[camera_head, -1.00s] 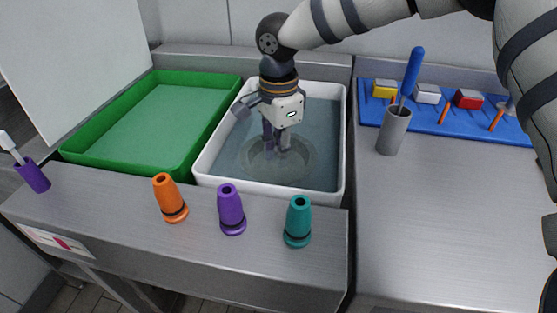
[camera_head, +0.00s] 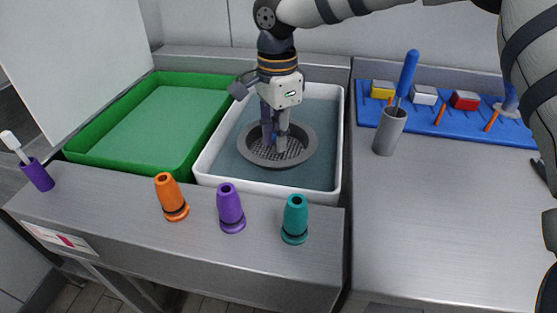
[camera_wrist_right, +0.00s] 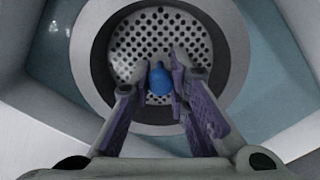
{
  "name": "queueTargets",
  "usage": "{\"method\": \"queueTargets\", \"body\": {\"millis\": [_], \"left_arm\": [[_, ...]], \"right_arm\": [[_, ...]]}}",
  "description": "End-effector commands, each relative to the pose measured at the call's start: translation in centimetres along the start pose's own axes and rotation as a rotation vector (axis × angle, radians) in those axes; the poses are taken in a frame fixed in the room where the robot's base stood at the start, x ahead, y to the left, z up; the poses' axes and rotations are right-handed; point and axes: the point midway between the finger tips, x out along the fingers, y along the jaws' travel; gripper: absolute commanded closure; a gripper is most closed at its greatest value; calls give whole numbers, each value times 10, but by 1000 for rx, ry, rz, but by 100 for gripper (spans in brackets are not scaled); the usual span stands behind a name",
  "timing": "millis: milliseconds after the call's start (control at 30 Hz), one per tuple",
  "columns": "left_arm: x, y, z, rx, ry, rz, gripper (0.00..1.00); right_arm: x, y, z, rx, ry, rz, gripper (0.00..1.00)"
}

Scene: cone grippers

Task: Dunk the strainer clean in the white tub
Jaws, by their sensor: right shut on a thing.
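The strainer (camera_head: 306,149) is a round grey dish with a perforated bottom, over the white tub (camera_head: 341,140) of bluish water. In the head view its whole rim shows clear and dark, at or above the water; I cannot tell the exact gap. My right gripper (camera_head: 275,148) points down into the strainer's middle. In the right wrist view the gripper (camera_wrist_right: 160,85) is shut on a blue knob (camera_wrist_right: 160,78) at the centre of the strainer (camera_wrist_right: 160,35). My left gripper is not in view.
A green tray (camera_head: 150,120) stands left of the tub. Orange (camera_head: 170,197), purple (camera_head: 230,208) and teal (camera_head: 295,219) cones stand on the front ledge. A grey cup (camera_head: 390,132) with a blue-handled tool and a blue board (camera_head: 440,122) with coloured blocks are right. The right counter's front is clear.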

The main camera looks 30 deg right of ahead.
Motion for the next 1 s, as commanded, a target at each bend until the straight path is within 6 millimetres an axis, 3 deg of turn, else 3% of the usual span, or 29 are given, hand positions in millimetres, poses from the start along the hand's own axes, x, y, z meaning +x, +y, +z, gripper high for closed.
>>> {"method": "queueTargets", "body": {"millis": [700,1000], "left_arm": [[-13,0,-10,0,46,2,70],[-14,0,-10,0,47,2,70]], "right_arm": [[-75,0,0,-1,0,-3,100],[-82,0,0,-1,0,1,100]]}}
